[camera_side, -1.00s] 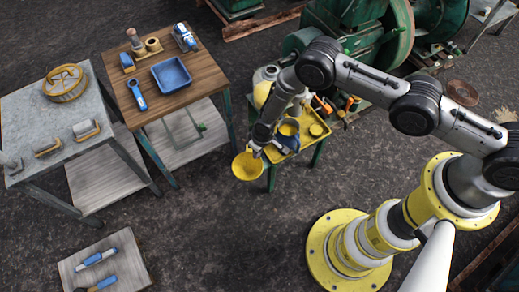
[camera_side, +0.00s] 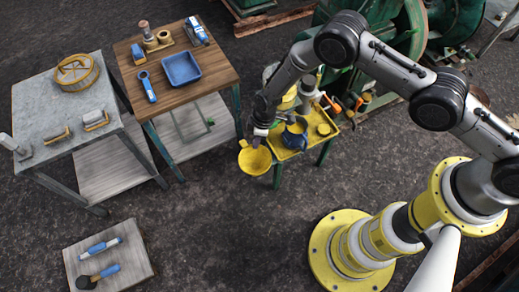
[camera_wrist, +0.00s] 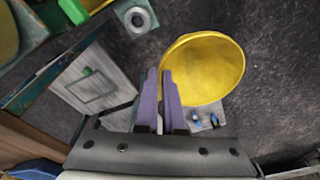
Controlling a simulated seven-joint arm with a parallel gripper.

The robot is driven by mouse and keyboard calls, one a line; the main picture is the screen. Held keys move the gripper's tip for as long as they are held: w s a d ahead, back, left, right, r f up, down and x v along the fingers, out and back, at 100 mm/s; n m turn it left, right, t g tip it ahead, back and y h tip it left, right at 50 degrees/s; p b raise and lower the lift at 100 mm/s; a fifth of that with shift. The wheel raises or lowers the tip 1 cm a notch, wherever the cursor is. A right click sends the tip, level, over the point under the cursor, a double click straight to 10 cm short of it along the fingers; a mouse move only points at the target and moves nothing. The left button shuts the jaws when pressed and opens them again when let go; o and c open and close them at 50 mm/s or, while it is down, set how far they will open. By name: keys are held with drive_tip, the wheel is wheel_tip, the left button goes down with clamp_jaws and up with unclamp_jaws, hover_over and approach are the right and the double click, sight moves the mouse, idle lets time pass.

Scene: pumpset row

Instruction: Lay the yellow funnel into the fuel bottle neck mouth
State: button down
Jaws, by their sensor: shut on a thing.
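The yellow funnel (camera_side: 254,160) hangs in the air just left of the yellow tray table, its wide mouth showing in the side view. My gripper (camera_side: 258,140) is shut on it at its upper edge. In the wrist view the closed purple fingers (camera_wrist: 163,78) meet the left edge of the funnel (camera_wrist: 208,62), which is clear of the floor. A pale yellow rounded vessel (camera_side: 290,97) stands behind my arm, mostly hidden. I cannot tell if it is the fuel bottle, and no neck mouth shows clearly.
The yellow tray (camera_side: 284,153) holds a dark blue jug (camera_side: 295,134) and a small yellow round part. A wooden-topped table with a blue tray (camera_side: 181,68) and a grey table (camera_side: 55,105) stand to the left. A low board (camera_side: 135,268) lies front left. The floor between is clear.

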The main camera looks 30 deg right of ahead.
drive_tip(key=w+d+r+m+h, duration=0.1)
drive_tip(key=w+d+r+m, duration=0.1)
drive_tip(key=d+r+m, duration=0.3)
drive_tip(key=w+d+r+m+h, duration=0.1)
drive_tip(key=w+d+r+m, duration=0.2)
drive_tip(key=r+m, duration=1)
drive_tip(key=w+d+r+m+h, duration=0.1)
drive_tip(key=w+d+r+m, duration=0.1)
drive_tip(key=d+r+m, duration=0.6)
wheel_tip(320, 180, up, 8)
drive_tip(key=shift+w+d+f+m, duration=0.1)
drive_tip(key=shift+w+d+m, duration=0.25)
drive_tip(key=shift+d, duration=0.3)
drive_tip(key=shift+s, duration=0.1)
drive_tip(key=shift+f, duration=0.1)
drive_tip(key=shift+f, duration=2.9)
